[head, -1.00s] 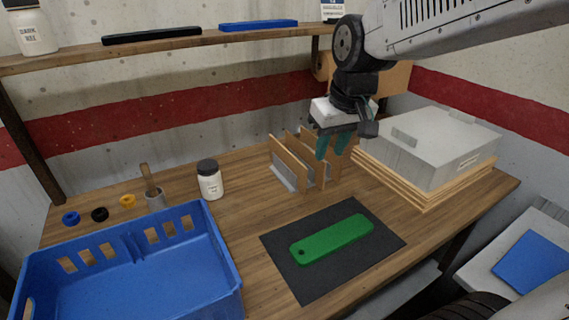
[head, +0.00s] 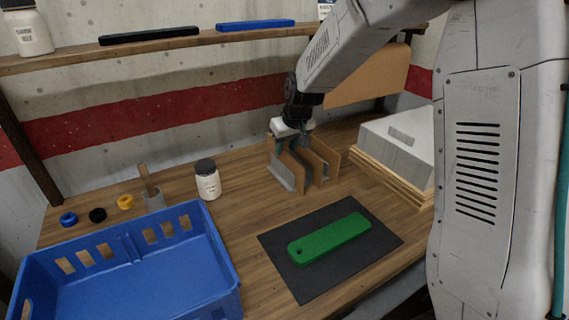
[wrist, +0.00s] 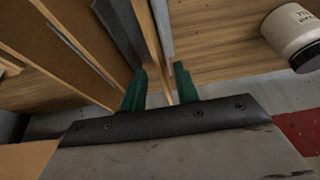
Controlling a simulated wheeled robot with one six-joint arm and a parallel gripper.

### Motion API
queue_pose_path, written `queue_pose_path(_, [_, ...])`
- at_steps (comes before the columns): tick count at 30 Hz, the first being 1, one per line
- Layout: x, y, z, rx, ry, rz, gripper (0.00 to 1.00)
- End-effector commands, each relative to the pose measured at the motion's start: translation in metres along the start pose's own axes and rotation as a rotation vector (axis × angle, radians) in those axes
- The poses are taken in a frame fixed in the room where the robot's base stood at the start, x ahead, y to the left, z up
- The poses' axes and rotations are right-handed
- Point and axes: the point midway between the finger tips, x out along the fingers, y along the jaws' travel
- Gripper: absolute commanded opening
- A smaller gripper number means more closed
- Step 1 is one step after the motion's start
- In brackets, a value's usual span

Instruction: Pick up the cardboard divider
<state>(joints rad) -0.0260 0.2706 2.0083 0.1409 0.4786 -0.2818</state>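Several upright tan cardboard dividers stand in a small grey rack (head: 281,178) at the back of the table. The leftmost divider (head: 297,172) is partly covered by my gripper (head: 284,143) in the head view. My gripper has come down over the rack's left side, with its green fingers pointing down. In the wrist view the two fingers of my gripper (wrist: 160,88) are apart, with the thin edge of a divider (wrist: 148,38) between them. I cannot see contact on either side. Other panels (wrist: 60,45) stand to the left in that view.
A white jar (head: 207,183) stands left of the rack, and a blue crate (head: 190,222) is at front left. A green bar (head: 330,238) lies on a dark mat (head: 290,275) in front. A grey box (head: 400,145) is to the right. A shelf (head: 165,45) runs above.

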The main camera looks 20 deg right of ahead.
Motion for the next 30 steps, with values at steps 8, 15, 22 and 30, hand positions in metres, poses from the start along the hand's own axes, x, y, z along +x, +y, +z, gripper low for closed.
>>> queue_pose_path(8, [0.028,-0.001,-0.001,-0.002,0.0,0.0,0.31])
queue_pose_path(15, [0.028,-0.002,-0.001,-0.002,0.0,0.0,0.2])
queue_pose_path(22, [0.028,-0.001,-0.001,-0.001,0.0,0.0,0.0])
queue_pose_path(30, [0.022,-0.001,-0.004,-0.001,0.002,0.0,0.0])
